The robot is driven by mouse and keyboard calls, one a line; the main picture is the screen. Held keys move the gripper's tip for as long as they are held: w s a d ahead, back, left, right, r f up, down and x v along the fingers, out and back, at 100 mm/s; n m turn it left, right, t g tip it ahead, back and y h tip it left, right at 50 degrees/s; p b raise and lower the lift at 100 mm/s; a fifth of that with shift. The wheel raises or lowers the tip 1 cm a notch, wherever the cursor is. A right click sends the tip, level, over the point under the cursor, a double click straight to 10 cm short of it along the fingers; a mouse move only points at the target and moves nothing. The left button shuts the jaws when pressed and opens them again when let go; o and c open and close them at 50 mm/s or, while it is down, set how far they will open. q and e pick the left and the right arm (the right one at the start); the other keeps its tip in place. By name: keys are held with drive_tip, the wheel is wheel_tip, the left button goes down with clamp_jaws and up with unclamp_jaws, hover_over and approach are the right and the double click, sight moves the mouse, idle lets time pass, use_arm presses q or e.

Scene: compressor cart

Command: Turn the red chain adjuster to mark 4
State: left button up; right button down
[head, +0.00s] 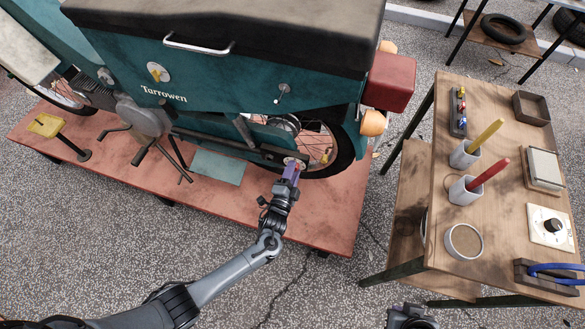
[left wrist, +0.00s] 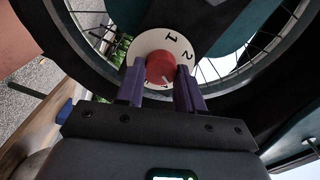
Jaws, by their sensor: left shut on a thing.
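The red chain adjuster (left wrist: 160,67) is a round knob on a white dial plate (left wrist: 146,44) beside the scooter's rear wheel. The marks 1 and 2 are readable on the plate; the lower marks are partly hidden by my fingers. A pale pointer line shows on the knob's lower part, but I cannot tell which mark it meets. My left gripper (left wrist: 161,84) is shut on the knob, one purple finger on each side. In the head view my left gripper (head: 291,171) reaches the wheel hub and mostly covers the adjuster. A dark part of my right gripper (head: 411,317) shows at the bottom edge.
The teal scooter (head: 230,85) stands on a reddish platform (head: 325,215). A wooden workbench (head: 500,235) at the right holds cups with yellow and red handles, a round tin, trays and a white dial box (head: 549,227). Open ground lies between platform and bench.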

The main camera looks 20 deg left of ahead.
use_arm(q)
drive_tip(key=m+p, duration=0.1)
drive_tip(key=m, duration=0.3)
drive_tip(key=shift+m+p, duration=0.35)
drive_tip(key=shift+m, duration=0.05)
drive_tip(key=shift+f, duration=0.1)
drive_tip(key=o, duration=1)
drive_tip(key=shift+o, duration=0.2)
drive_tip(key=s+p, duration=0.3)
drive_tip(key=s, duration=0.8)
drive_tip(key=shift+d+p, duration=0.3)
